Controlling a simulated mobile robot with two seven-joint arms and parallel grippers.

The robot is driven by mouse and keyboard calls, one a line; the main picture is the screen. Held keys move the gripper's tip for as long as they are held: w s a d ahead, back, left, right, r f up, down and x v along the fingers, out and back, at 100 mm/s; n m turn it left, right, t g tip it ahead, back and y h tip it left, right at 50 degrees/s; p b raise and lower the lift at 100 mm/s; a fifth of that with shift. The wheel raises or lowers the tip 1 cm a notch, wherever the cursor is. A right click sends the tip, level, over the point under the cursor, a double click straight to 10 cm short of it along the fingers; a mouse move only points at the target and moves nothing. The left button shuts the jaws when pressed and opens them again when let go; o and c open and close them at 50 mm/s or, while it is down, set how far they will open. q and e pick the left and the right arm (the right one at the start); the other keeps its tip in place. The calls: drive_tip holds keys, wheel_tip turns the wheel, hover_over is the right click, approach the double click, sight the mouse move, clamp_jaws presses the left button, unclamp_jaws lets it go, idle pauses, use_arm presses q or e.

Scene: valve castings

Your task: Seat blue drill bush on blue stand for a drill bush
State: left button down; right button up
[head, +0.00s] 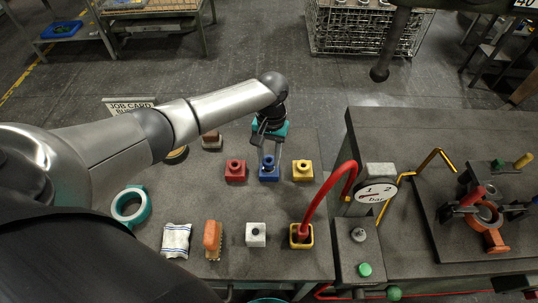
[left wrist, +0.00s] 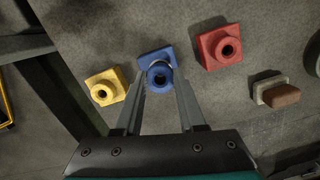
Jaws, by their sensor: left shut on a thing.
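The blue stand (head: 268,177) is a square block on the grey table, between a red stand and a yellow stand. It also shows in the left wrist view (left wrist: 146,60). My left gripper (head: 269,158) points down over it, shut on the blue drill bush (left wrist: 160,74), a short ring with a dark bore. In the left wrist view the bush is between the fingertips and overlaps the stand. It is at or just above the stand's top; I cannot tell whether they touch. My right gripper is not in view.
The red stand (head: 235,171) and yellow stand (head: 303,171) are close on either side. Nearer are a white block (head: 256,235), a brush (head: 212,240), a cloth (head: 176,240) and a teal ring (head: 130,206). A red hose (head: 336,182) and gauge (head: 376,194) are to the right.

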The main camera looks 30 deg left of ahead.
use_arm(q)
drive_tip(key=shift+f+b, duration=0.6)
drive_tip(key=shift+f, duration=0.5)
drive_tip(key=shift+c, duration=2.1)
unclamp_jaws()
wheel_tip(320, 180, up, 15)
drive_tip(key=w+p, duration=0.1)
drive_tip(key=p, duration=0.2)
drive_tip(key=shift+w+a, duration=0.15)
drive_tip(key=shift+w, duration=0.25)
